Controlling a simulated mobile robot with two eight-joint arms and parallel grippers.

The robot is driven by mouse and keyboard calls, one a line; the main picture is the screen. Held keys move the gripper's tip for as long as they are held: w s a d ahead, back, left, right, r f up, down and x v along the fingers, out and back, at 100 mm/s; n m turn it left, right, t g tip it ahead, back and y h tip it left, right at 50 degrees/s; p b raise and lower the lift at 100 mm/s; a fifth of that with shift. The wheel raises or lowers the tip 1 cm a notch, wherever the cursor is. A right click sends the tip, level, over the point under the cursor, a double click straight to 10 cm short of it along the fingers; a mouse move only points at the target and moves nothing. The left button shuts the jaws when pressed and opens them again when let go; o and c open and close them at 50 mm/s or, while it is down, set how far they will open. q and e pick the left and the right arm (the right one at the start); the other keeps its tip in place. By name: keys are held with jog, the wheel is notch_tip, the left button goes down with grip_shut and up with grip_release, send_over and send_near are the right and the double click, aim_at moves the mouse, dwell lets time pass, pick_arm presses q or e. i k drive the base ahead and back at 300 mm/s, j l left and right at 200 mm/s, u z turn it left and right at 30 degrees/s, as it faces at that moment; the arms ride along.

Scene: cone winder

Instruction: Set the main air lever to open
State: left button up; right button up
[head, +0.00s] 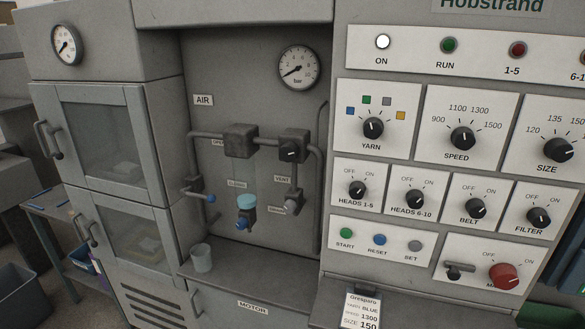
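The air panel sits in a recess under an AIR label (203,100). A lever with a blue knob (211,198) is on the left vertical pipe. It sticks out to the right, crosswise to the pipe, roughly toward a small label (237,183) that seems to read CLOSED. Another small label (218,142), partly hidden by the pipe and seeming to read OPEN, is above the lever. The pressure gauge (299,68) above has its needle at the low left end. Neither of my grippers is in view.
A cup (201,257) stands on the recess ledge below the lever. A blue-topped unit (246,208) and a dark knob valve (291,152) are to the lever's right. A handled cabinet door (105,130) is left; the control panel (430,225) projects at right.

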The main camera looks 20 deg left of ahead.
aim_at(211, 199)
jog(key=u, duration=1.35)
